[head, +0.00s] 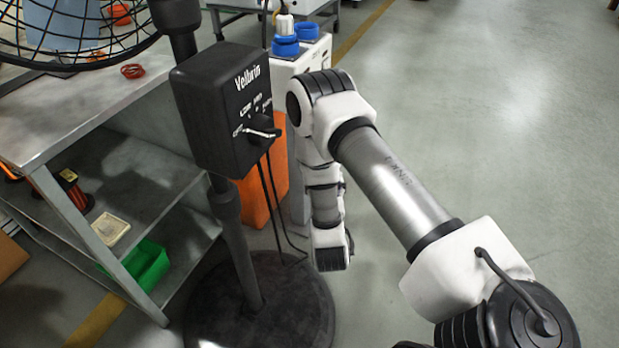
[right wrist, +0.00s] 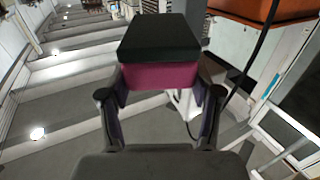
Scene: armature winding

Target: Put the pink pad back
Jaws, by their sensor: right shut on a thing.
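A block-like pad (right wrist: 160,76) with a pink side and a black face is between the fingers of my right gripper (right wrist: 160,88) in the right wrist view. The gripper is shut on it, one finger on each side. In the head view my right arm reaches in from the right and bends down beside a black control box; its gripper and the pad cannot be made out there. My left gripper is in neither view. No clear place for the pad shows in the head view.
A black control box (head: 222,105) on a pole with a round base (head: 290,315) stands left of my right arm. A metal shelf table (head: 40,130) with a green bin (head: 148,262) is at the left. An orange object (head: 262,195) stands behind the pole. The floor at right is clear.

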